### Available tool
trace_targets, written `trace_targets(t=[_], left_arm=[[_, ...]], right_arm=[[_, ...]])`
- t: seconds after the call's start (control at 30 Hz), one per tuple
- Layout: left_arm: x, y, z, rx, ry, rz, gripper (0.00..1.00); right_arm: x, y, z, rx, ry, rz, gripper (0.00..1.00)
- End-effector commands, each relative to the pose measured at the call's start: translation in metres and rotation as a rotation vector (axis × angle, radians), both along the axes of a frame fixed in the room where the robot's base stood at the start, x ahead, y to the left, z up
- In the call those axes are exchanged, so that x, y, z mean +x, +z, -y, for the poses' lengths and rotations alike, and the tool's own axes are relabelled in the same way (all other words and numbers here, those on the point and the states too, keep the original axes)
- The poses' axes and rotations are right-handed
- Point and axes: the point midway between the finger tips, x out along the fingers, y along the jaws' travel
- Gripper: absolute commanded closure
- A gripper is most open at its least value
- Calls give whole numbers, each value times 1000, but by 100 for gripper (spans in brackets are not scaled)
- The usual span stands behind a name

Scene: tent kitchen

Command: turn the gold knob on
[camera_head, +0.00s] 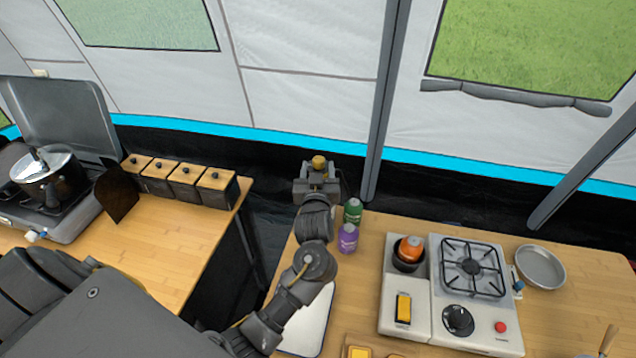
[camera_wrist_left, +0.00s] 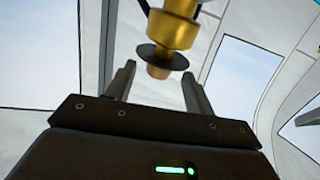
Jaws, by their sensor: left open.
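The gold knob (camera_wrist_left: 160,70) shows in the left wrist view as a small gold end below a dark disc, under a larger gold body (camera_wrist_left: 174,30) that runs out of the top of the picture. In the head view a gold piece (camera_head: 319,162) shows at the top of my left gripper (camera_head: 317,172). That gripper points up and is open. In the wrist view its two fingers (camera_wrist_left: 158,84) stand apart, one on each side of the knob, with visible gaps. I cannot tell how deep the knob sits between them. My right gripper is not in view.
Green (camera_head: 353,210) and purple (camera_head: 348,238) bottles stand beside my left arm on the right counter. A stove (camera_head: 455,318) and a metal pan (camera_head: 541,267) are farther right. On the left counter are a pot (camera_head: 48,180) and wooden-topped boxes (camera_head: 187,174). A grey tent pole (camera_head: 385,100) rises close by.

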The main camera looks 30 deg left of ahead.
Motion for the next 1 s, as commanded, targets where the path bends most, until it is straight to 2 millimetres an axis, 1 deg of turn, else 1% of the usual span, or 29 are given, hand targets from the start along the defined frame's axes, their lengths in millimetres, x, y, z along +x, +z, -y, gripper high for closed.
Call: trace_targets(t=[0.03,0.1,0.2,0.33,0.5,1.0], left_arm=[[-10,-3,6,-4,-2,1,47],[-21,-3,11,-3,-2,1,47],[-34,-2,17,-3,-1,0,47],[-44,-1,22,-1,-1,0,47],[-48,0,24,-1,-2,1,47],[-48,0,23,0,-1,0,47]], right_arm=[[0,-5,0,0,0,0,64],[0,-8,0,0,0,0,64],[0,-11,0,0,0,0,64],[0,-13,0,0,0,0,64],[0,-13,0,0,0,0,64],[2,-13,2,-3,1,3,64]])
